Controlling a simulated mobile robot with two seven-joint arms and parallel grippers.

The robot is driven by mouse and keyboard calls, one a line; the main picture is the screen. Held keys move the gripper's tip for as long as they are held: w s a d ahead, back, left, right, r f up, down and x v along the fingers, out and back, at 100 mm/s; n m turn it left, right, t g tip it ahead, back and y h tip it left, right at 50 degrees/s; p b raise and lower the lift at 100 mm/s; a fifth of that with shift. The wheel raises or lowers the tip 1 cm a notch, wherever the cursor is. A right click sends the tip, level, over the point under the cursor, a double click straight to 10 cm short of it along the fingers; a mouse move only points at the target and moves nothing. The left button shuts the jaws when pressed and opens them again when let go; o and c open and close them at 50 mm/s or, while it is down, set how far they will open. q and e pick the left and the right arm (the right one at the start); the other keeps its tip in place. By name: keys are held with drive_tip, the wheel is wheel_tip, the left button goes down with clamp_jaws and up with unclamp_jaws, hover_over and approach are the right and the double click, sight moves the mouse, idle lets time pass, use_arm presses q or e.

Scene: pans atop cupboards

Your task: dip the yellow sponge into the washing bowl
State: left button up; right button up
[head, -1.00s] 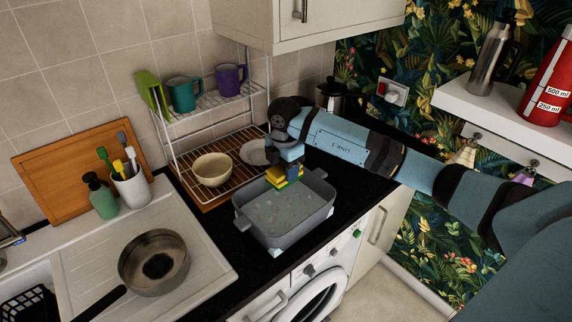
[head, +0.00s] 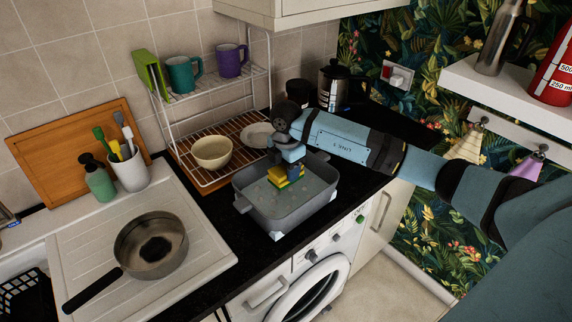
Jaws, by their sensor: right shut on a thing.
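The yellow sponge (head: 281,179) has a green layer and is held in my right gripper (head: 288,166), which is shut on it. The gripper points down over the grey washing bowl (head: 268,225), a rectangular tub with handles on the dark worktop. The sponge shows inside the bowl's outline, toward its back and middle. Whether it touches the grey-green contents of the bowl I cannot tell. My left gripper is not in view.
A wire rack (head: 217,107) with mugs, a cream bowl (head: 212,151) and a plate stands behind. A dirty pan (head: 151,246) lies on the drainer at left. A French press (head: 333,85) stands behind my right arm. A cupboard overhangs the back.

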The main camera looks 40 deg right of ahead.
drive_tip(key=shift+f+b, duration=1.5)
drive_tip(key=shift+f, duration=1.5)
drive_tip(key=shift+r+p, duration=2.5)
drive_tip(key=shift+r, duration=1)
wheel_tip(320, 180, up, 2)
drive_tip(key=shift+p, duration=0.65)
drive_tip(key=shift+r+p, duration=0.3)
drive_tip(key=shift+r, duration=0.15)
